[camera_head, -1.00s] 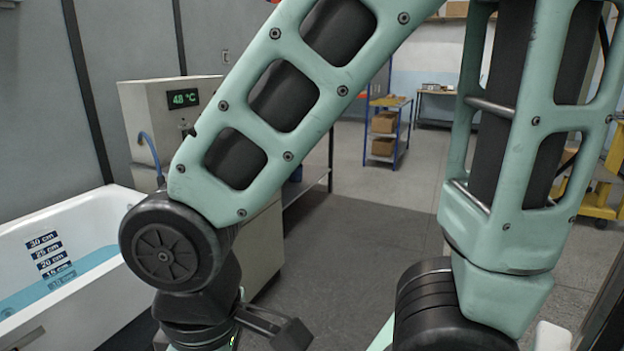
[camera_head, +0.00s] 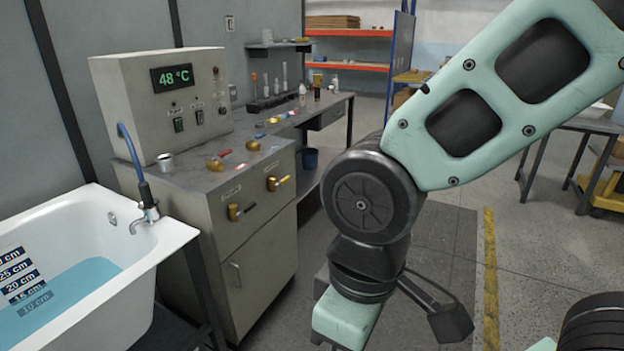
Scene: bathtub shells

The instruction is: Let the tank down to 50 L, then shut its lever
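The tank appears to be the white bathtub (camera_head: 165,245) at the lower left, with blue water (camera_head: 75,290) in it. Dark depth labels (camera_head: 22,276) on its inner wall are in cm; the water covers the lowest, 10 cm, and its surface lies near the 15 cm label. I cannot tell which is the tank's.
A control box (camera_head: 165,105) showing 48 °C stands on the cabinet (camera_head: 250,240). A metal cup (camera_head: 165,162) is beside it. A blue hose (camera_head: 130,150) runs to the tub's spout (camera_head: 146,215). A bench with bottles (camera_head: 302,96) stands behind.

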